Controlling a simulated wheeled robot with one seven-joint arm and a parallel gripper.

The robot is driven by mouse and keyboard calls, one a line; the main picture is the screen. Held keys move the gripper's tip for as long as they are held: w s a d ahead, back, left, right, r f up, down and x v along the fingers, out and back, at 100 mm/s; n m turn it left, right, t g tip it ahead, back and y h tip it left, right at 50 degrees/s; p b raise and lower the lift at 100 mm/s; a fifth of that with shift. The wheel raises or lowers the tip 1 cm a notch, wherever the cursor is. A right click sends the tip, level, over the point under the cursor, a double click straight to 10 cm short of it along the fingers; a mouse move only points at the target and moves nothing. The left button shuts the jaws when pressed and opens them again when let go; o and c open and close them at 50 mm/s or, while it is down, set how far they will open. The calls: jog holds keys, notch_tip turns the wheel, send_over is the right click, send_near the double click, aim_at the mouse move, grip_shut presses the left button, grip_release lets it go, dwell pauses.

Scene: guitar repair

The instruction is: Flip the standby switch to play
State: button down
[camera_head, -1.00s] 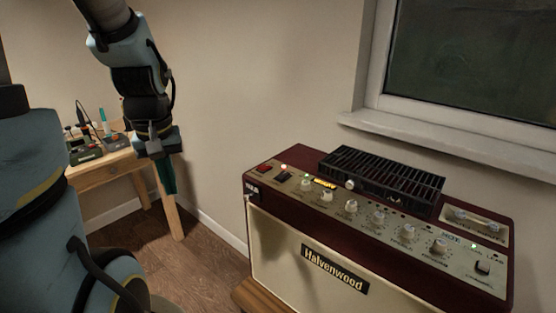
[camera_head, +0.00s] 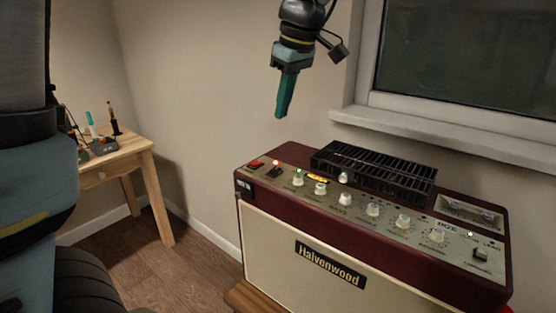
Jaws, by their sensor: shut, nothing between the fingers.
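The dark red amplifier (camera_head: 370,255), labelled "Halvenwood", stands at the lower right. Its sloping control panel (camera_head: 330,198) carries a row of cream knobs. At the panel's left end are a red rocker switch (camera_head: 256,164) and a small dark switch (camera_head: 275,172), with a lit reddish lamp (camera_head: 276,162) close by. The switch labels are too small to read, and I cannot tell which position the dark switch is in. My gripper (camera_head: 282,112) has teal fingers, shut and empty, pointing down. In the picture it hangs above the panel's left end, apart from the amplifier.
A black slotted box (camera_head: 374,171) lies on top of the amplifier behind the knobs. The window sill (camera_head: 440,135) juts out behind at the right. A wooden table (camera_head: 125,155) with small tools stands at the left. The wall space around my gripper looks clear.

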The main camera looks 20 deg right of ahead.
jog(key=shift+s+d+r, duration=0.15)
jog(key=shift+d+r, duration=0.05)
jog(key=shift+d, duration=0.05)
jog(key=p, duration=0.4)
send_near(276, 168)
jog(key=x, duration=0.5)
jog(key=shift+a, duration=0.15)
jog(key=shift+x, duration=0.8)
